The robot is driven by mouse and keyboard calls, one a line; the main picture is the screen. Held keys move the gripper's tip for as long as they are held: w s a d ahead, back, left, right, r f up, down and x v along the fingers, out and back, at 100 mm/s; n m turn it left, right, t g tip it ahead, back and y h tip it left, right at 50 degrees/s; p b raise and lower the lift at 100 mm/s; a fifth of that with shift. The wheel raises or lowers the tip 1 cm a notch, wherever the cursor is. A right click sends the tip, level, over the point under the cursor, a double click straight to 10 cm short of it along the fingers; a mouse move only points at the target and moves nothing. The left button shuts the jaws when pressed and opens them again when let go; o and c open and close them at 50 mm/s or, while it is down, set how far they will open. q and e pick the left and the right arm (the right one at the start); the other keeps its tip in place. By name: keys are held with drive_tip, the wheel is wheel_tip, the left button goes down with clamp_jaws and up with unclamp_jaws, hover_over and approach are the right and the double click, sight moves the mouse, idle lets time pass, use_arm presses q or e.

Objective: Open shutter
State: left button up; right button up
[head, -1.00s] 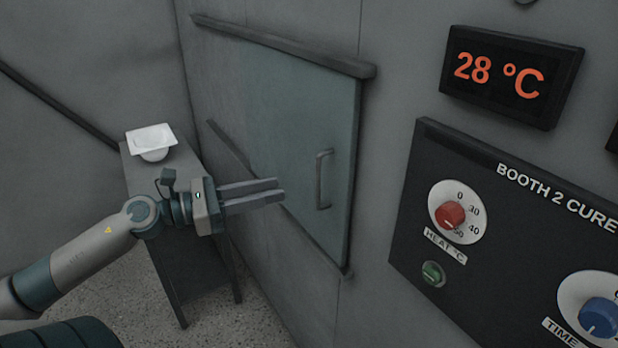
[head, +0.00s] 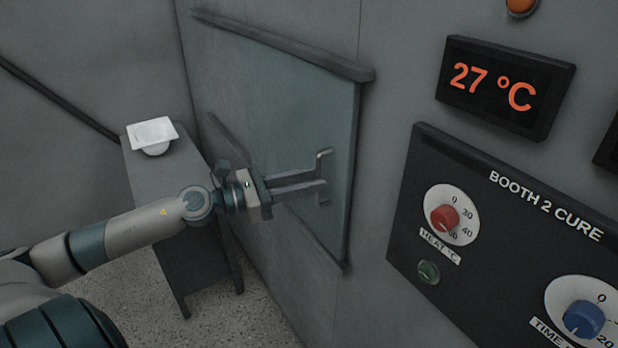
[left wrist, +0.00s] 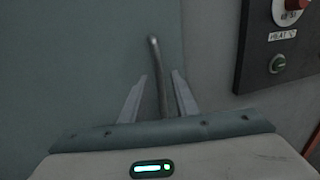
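The shutter (head: 285,110) is a flat grey-green panel between an upper and a lower rail on the wall, and it covers the area between them. Its upright bar handle (head: 325,155) is near the right edge. My left gripper (head: 322,178) is at the handle, with its fingers reaching over the handle's middle. In the left wrist view the handle (left wrist: 155,70) stands between the two fingers, with gaps showing on both sides, so the gripper is open around it. My right gripper is in neither view.
A dark control panel (head: 480,195) with a red heat knob (head: 444,218) and a blue time knob (head: 583,318) is right of the shutter. A display (head: 505,88) above reads 27 °C. A grey stand (head: 150,180) with a white tub-shaped piece (head: 152,133) is at left.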

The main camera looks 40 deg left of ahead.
use_arm(q)
drive_tip(key=shift+w, duration=0.1)
idle(0.3)
clamp_jaws()
